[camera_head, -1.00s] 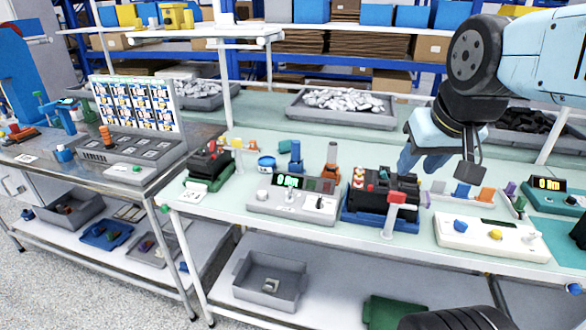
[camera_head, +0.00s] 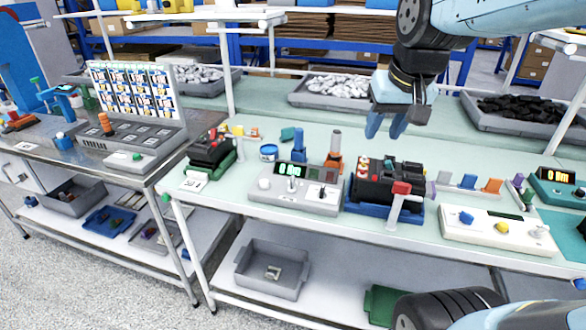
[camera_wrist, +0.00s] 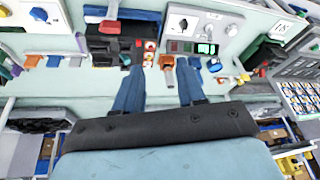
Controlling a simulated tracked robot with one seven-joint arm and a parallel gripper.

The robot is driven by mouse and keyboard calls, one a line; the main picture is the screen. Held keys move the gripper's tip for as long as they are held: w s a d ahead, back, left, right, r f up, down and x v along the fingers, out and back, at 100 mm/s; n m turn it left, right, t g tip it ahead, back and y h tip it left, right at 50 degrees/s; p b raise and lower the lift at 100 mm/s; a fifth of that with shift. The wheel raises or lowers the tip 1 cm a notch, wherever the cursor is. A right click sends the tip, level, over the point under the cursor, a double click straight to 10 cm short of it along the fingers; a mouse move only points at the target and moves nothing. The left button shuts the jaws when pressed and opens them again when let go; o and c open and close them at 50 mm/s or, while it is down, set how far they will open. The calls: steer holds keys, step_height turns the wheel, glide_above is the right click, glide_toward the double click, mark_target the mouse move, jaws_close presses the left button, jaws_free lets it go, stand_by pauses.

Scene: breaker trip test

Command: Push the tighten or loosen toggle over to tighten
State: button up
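A grey control box (camera_head: 265,200) with a green lit display (camera_head: 291,170) stands at the front of the bench. It has an upright white-tipped lever (camera_head: 292,185) in the middle and a small dark switch (camera_head: 322,192) at its right; their labels are too small to read, so I cannot tell which one is the toggle or which way it leans. The box shows upside down in the wrist view (camera_wrist: 222,18). My gripper (camera_head: 385,128) hangs above the bench, behind and right of the box, touching nothing. Its two blue fingers are apart and empty in the wrist view (camera_wrist: 160,85).
A black device in a blue tray (camera_head: 385,212) with a red-topped post stands right of the box. A white panel with coloured knobs (camera_head: 480,236) lies farther right. An orange holder (camera_head: 334,162) and a blue holder (camera_head: 298,145) stand behind the box.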

steer(key=w+a+f+g, duration=0.1)
steer(key=w+a+f, duration=0.15)
steer(key=w, duration=0.25)
steer(key=w+a+f+g, duration=0.1)
steer(key=w+a, duration=0.2)
steer(key=w, duration=0.2)
steer(key=g+y, duration=0.2)
glide_toward(294, 175)
steer(key=x, duration=1)
steer(key=shift+w+f, duration=0.3)
steer(key=shift+w, duration=0.1)
